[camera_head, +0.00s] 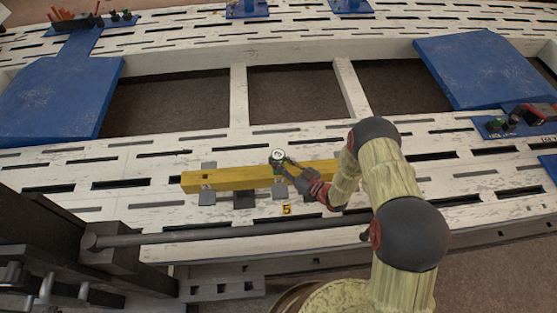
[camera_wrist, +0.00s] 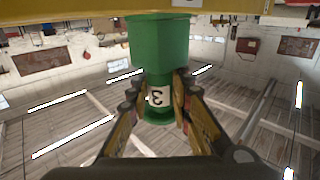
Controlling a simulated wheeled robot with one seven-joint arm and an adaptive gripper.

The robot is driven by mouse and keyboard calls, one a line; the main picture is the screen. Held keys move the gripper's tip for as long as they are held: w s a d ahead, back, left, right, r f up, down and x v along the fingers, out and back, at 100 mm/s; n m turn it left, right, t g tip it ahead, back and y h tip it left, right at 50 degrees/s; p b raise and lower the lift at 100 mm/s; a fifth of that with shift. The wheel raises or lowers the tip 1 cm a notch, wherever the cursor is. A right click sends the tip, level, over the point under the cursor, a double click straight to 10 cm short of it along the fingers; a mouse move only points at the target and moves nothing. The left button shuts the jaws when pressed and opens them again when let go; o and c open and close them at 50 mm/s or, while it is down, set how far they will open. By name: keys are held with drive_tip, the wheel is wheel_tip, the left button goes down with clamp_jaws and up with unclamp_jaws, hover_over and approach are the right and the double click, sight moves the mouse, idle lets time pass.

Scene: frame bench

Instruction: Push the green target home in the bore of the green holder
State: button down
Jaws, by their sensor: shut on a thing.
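The green holder (camera_wrist: 158,42) is a wide green cylinder on the yellow beam; the wrist view shows it upside down. The green target (camera_wrist: 157,112) is narrower, with a white label marked 3 and a green rim at its free end. It lines up with the holder, but how deep it sits in the bore is hidden. My gripper (camera_wrist: 158,88) is shut on the target, one finger on each side. In the head view, my gripper (camera_head: 282,168) is at the beam, and the target's round, pale, green-rimmed end (camera_head: 278,155) faces up.
The yellow beam (camera_head: 228,178) lies along the white slotted bench (camera_head: 130,195), with grey blocks along it. A yellow number 5 (camera_head: 286,210) marks the bench in front. Blue plates (camera_head: 60,95) and (camera_head: 485,70) lie at both sides. A grey bar (camera_head: 230,232) runs along the near side.

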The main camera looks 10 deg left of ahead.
drive_tip(key=shift+s+f, duration=0.25)
drive_tip(key=shift+f, duration=0.35)
drive_tip(key=c, duration=1.7)
unclamp_jaws()
drive_tip(key=shift+o, duration=0.8)
drive_tip(key=shift+r, duration=0.1)
drive_tip(key=shift+d, duration=0.1)
drive_tip(key=v, duration=1.1)
drive_tip(key=shift+d+r, duration=0.25)
drive_tip(key=shift+d, duration=0.1)
drive_tip(key=shift+s, duration=0.1)
